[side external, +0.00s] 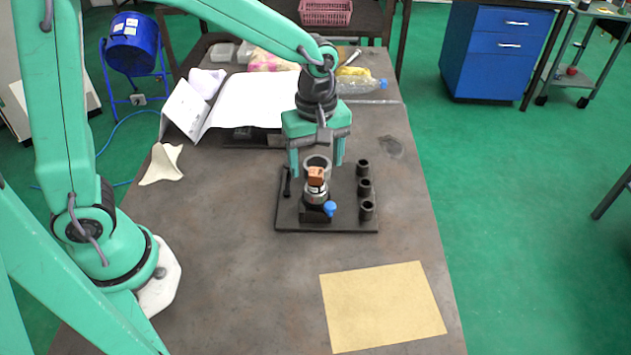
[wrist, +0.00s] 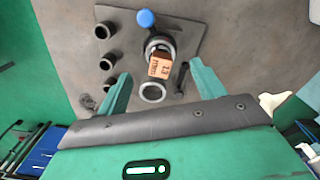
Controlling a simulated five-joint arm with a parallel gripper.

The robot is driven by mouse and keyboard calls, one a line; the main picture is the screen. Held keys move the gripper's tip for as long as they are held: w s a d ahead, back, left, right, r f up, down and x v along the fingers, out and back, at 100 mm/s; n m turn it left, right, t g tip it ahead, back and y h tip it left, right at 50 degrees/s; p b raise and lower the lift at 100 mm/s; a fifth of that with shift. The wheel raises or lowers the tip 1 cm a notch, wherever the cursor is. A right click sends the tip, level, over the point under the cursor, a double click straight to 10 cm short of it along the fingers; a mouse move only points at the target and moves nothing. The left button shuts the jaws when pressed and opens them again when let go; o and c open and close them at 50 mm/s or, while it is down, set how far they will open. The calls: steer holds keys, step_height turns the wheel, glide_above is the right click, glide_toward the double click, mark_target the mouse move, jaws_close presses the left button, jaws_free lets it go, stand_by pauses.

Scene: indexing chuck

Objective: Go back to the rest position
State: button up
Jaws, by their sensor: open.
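My gripper (side external: 317,168) is open and points down over the back part of the dark fixture plate (side external: 345,222). In the wrist view its two fingers (wrist: 158,88) are spread wide with nothing held between them. The chuck (side external: 315,199) stands on the plate with a copper-coloured block (side external: 316,177) in its top. The block also shows in the wrist view (wrist: 159,66), with dark markings on its face. A grey ring (wrist: 153,91) lies between the fingertips and the block in that view. A blue knob (side external: 330,208) sits at the chuck's front.
Several black sockets (side external: 365,188) stand along the plate's right side, and a dark upright piece (side external: 287,183) at its left. A tan sheet (side external: 382,305) lies at the table's front right. Papers (side external: 245,101) and a plastic bottle (side external: 358,86) lie behind. The table's front middle is clear.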

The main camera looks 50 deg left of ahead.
stand_by(0.4)
steer(key=s+a+r+m+t, duration=0.5)
steer(key=s+a+r+m, duration=0.5)
steer(key=s+m, duration=0.3)
steer(key=shift+s+a+r+t, duration=0.3)
steer(key=shift+s+a+r, duration=0.1)
steer(key=shift+s+r, duration=0.4)
